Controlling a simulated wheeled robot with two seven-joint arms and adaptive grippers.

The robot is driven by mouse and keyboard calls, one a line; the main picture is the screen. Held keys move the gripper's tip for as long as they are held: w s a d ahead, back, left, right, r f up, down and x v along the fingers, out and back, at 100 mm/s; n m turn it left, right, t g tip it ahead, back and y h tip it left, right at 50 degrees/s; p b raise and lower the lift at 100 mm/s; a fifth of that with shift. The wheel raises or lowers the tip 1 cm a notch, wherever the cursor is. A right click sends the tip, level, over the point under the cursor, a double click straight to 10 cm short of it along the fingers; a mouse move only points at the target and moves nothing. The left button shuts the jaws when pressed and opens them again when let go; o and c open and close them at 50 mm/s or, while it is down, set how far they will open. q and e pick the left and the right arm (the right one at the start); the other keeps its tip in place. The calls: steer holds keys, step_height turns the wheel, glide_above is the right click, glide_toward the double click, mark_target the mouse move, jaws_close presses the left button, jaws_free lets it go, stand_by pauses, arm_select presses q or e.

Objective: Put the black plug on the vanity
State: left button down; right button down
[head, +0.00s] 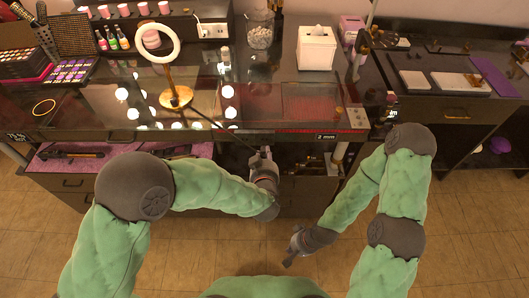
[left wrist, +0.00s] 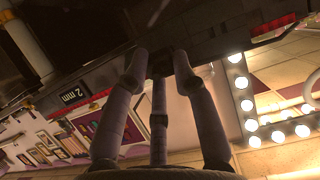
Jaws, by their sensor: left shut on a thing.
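The vanity (head: 215,134) is the dark, glossy-topped table in the middle of the head view. A white ring lamp (head: 176,97) stands on it, and a thin black cord (head: 205,118) runs from the lamp over the front edge to my left gripper. My left gripper (head: 263,152) is at the vanity's front edge, shut on a small dark thing that seems to be the black plug (left wrist: 161,62); the fingers mostly hide it. My right gripper (head: 289,259) hangs low in front of the vanity, away from it, with no held thing visible; its finger opening is too small to judge.
A jar (head: 260,36), a white tissue box (head: 316,48) and a wall outlet (head: 212,31) are at the back. An eyeshadow palette (head: 70,71) lies at the left. Open drawers are below the front edge. The front middle of the top is fairly clear.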

arm_select(q)
steer(key=shift+s, duration=0.3)
